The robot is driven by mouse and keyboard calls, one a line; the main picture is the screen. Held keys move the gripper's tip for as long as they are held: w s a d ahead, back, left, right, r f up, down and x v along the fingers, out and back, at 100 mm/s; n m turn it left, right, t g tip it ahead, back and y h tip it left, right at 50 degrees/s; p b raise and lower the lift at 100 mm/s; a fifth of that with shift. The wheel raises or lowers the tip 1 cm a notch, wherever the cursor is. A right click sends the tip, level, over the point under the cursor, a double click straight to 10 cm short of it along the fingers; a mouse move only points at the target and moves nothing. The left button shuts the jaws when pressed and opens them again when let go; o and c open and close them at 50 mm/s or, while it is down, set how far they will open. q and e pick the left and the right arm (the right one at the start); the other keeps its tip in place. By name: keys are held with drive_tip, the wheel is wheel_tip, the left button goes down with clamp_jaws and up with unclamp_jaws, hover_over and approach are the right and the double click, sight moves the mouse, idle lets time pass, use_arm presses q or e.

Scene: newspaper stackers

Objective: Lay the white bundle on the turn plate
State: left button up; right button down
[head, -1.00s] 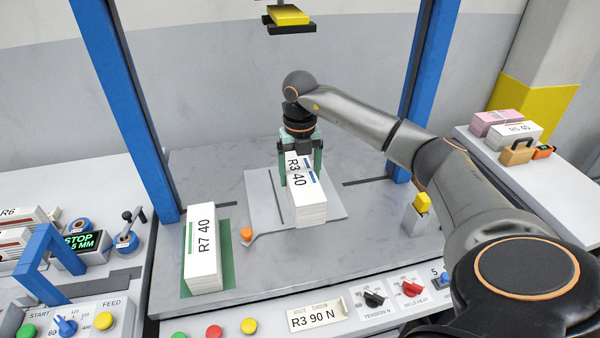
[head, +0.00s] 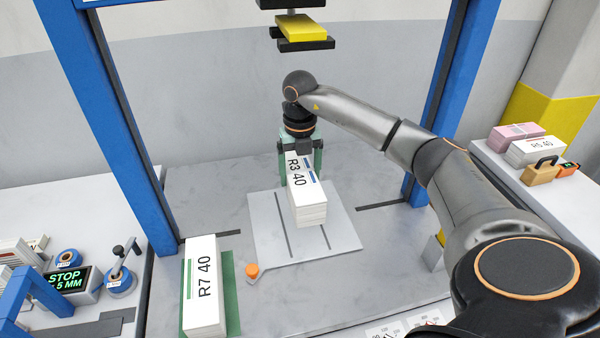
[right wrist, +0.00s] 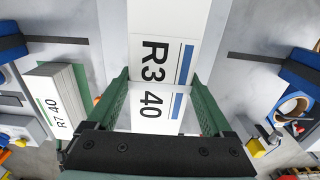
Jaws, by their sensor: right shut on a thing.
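The bundle's label also fills the space between the fingers in the right wrist view (right wrist: 160,62). The turn plate (head: 268,232) is a light grey square with dark slots and an orange knob (head: 251,270) at its near left corner. The bundle hangs over the plate, seemingly a little above it. My left gripper is not in view.
Another white bundle, R7 40 (head: 203,285), stands on a green mat (head: 232,300) left of the plate. Blue posts (head: 115,130) frame the table on both sides. A yellow-and-black head (head: 301,28) hangs above. Pink and white bundles lie on the right bench.

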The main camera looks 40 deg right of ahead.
sight(300, 171)
drive_tip(key=shift+r, duration=0.2)
drive_tip(key=shift+f+b, duration=2)
drive_tip(key=shift+f, duration=2)
drive_tip(key=shift+f+b, duration=0.3)
drive_tip(key=shift+f, duration=0.2)
drive_tip(key=shift+c, duration=0.2)
unclamp_jaws()
drive_tip(key=shift+o, duration=0.2)
drive_tip(key=shift+s+f, duration=0.1)
drive_tip(key=shift+f, duration=0.1)
wheel_tip(300, 171, up, 13)
drive_tip(key=shift+f, duration=0.1)
